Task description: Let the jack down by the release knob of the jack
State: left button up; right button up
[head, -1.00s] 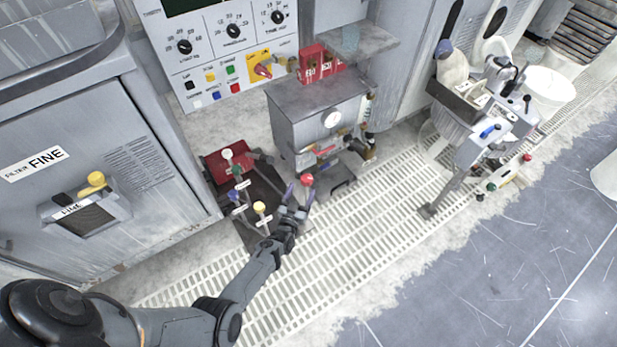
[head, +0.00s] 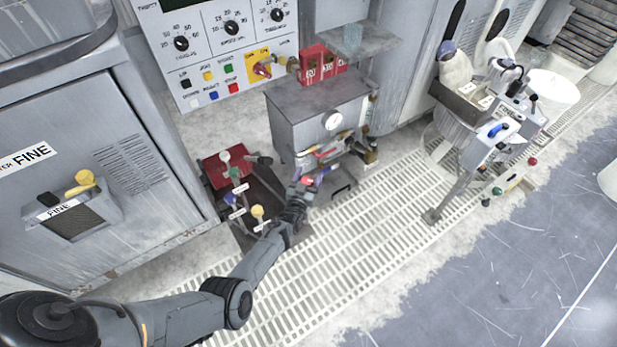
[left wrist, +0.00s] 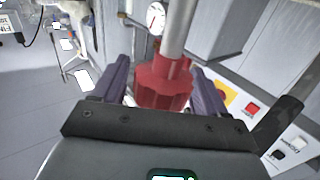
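A red knob (head: 307,181) on a grey rod stands in front of the grey cabinet with a round gauge. It also shows large in the left wrist view (left wrist: 163,84). My left gripper (head: 311,178) is at this knob, with one purple finger on each side of it. The fingers are apart, and a narrow gap seems to show on the left side. Firm contact is not clear. The jack's body is not clearly distinguishable; a red block with a dark base (head: 216,173) lies left of the gripper. My right gripper is out of view.
Labelled stalks with white (head: 225,157), green, blue and yellow (head: 257,211) knobs stand close left of my left gripper. The gauge cabinet (head: 318,100) is just behind it. A wheeled machine (head: 497,135) stands at right. The slotted floor grating (head: 370,220) in front is clear.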

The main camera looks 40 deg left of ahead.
pick_arm(q)
jog(key=c, duration=0.9)
jog(key=shift+m+h, duration=0.3)
jog(key=shift+h, duration=0.2)
jog(key=m+h, duration=0.1)
jog(key=h, duration=0.1)
jog(key=shift+f+m+t+h+b, duration=0.1)
jog(key=shift+m+t+h+b, duration=0.2)
jog(key=shift+m+t, duration=0.1)
jog(key=m+h+b, duration=0.1)
jog(key=h, duration=0.1)
jog(key=shift+d+f+m+h, duration=0.1)
jog(key=shift+d+m+h, duration=0.05)
jog(key=shift+m+h, duration=0.2)
jog(key=m+h+b, duration=0.2)
jog(key=h, duration=0.1)
jog(key=m+h+b, duration=0.1)
jog(key=h+b, duration=0.1)
jog(key=shift+d+f+m+g+h, duration=0.1)
jog(key=shift+d+m+g+h, duration=0.15)
jog(key=shift+d+g, duration=0.05)
jog(key=shift+m+g+h+b, duration=0.4)
jog(key=shift+m+h+b, duration=0.15)
jog(key=shift+h, duration=0.35)
jog(key=shift+d+r+m+g+h, duration=0.25)
jog(key=shift+m+g+h, duration=0.25)
jog(key=shift+m+h, duration=0.35)
jog(key=shift+s+h, duration=0.1)
jog(key=shift+h, duration=0.25)
